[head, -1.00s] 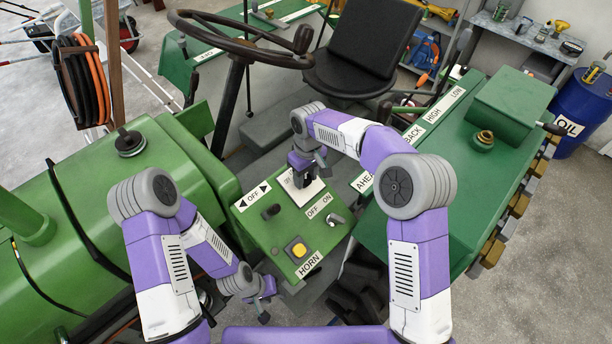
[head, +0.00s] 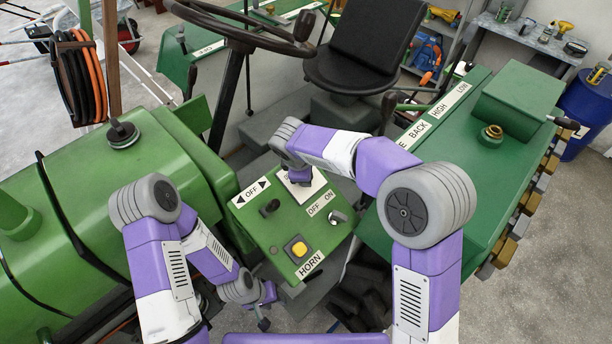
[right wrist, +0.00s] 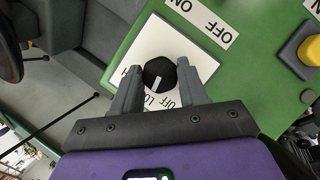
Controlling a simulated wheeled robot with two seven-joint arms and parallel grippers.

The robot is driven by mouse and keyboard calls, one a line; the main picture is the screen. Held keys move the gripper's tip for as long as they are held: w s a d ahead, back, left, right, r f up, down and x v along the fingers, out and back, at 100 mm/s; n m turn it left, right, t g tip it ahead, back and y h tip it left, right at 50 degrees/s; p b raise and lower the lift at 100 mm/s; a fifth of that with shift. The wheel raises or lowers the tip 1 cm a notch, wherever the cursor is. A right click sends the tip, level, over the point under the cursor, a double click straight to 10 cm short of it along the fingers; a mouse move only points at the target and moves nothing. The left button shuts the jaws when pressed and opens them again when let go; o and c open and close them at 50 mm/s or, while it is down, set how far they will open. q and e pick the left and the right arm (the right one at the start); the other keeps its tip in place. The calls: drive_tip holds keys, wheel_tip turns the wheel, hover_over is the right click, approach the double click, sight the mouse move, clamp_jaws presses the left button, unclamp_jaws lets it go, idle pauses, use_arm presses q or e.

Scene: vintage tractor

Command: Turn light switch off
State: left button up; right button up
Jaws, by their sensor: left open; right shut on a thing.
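The light switch appears to be a black rotary knob (right wrist: 158,72) with a white pointer mark, on a white plate (right wrist: 203,66) lettered OFF, LO and H, partly hidden by the fingers. The pointer points down in the right wrist view, roughly at LO. My right gripper (right wrist: 156,80) has its two fingers on either side of the knob, shut on it. In the head view the right gripper (head: 300,178) is over the plate (head: 313,187), and its wrist hides the knob. My left gripper (head: 264,305) is open and empty, low beside the panel's near edge.
The green panel (head: 285,222) also carries a dark knob (head: 270,207) below an OFF label with arrows, an OFF/ON toggle (head: 338,216) and a yellow horn button (head: 298,248). A steering wheel (head: 235,25) and seat (head: 360,50) stand behind.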

drive_tip(key=n+t+b, duration=0.1)
drive_tip(key=n+b, duration=0.1)
drive_tip(key=n, duration=0.1)
drive_tip(key=shift+s+f+t, duration=0.1)
drive_tip(key=shift+t, duration=0.2)
drive_tip(key=shift+s+n+t+y+b, duration=0.1)
drive_tip(key=shift+n+t+y+b, duration=0.45)
drive_tip(key=shift+n+b, duration=0.8)
drive_tip(key=shift+n+t, duration=0.25)
drive_tip(key=shift+n, duration=0.1)
drive_tip(key=o, duration=1.1)
drive_tip(key=shift+c, duration=0.2)
drive_tip(key=v, duration=0.7)
drive_tip(key=shift+r+p, duration=0.3)
drive_tip(key=shift+p, duration=0.1)
drive_tip(key=shift+s, duration=0.15)
